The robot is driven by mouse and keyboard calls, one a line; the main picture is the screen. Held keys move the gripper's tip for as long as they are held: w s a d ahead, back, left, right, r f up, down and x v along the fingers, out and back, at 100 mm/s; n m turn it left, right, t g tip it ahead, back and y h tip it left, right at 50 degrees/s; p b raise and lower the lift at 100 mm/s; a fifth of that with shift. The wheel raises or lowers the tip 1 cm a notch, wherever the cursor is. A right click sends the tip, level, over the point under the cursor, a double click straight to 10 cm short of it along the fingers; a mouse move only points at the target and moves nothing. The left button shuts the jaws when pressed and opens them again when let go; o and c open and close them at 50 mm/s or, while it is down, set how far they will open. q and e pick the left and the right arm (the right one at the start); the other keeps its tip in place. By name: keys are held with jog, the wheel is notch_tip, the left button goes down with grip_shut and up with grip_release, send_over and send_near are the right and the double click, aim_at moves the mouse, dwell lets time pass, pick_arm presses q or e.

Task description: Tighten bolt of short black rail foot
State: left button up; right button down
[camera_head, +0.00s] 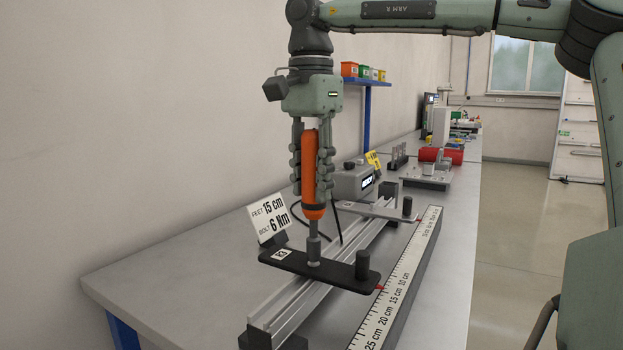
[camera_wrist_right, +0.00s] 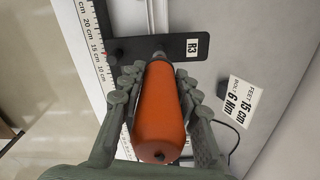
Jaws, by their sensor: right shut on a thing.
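My right gripper (camera_head: 310,193) points down and is shut on the orange handle of a screwdriver (camera_head: 311,160), held upright. The handle fills the middle of the right wrist view (camera_wrist_right: 158,112). The screwdriver's grey socket end stands on the bolt spot of a black rail foot (camera_head: 335,278) labelled R3, which also shows in the right wrist view (camera_wrist_right: 140,49). The socket hides the bolt head; I cannot tell how fully it is seated. The foot lies across the grey rail (camera_head: 277,312), with a black knob (camera_head: 362,265) at its right end. My left gripper is out of view.
A ruler strip (camera_head: 398,290) runs right of the rail. A sign (camera_head: 269,219) reads feet 15 cm, bolt 6 Nm. A grey foot (camera_head: 375,210) crosses the rail farther back, near a grey display box (camera_head: 353,182). The wall is close on the left.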

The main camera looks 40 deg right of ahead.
aim_at(312, 154)
jog(key=shift+s+f, duration=0.1)
jog(key=shift+f, duration=0.55)
dwell(2.4)
jog(key=shift+r, duration=0.75)
jog(key=shift+r+p, duration=0.3)
jog(key=shift+r, duration=1.65)
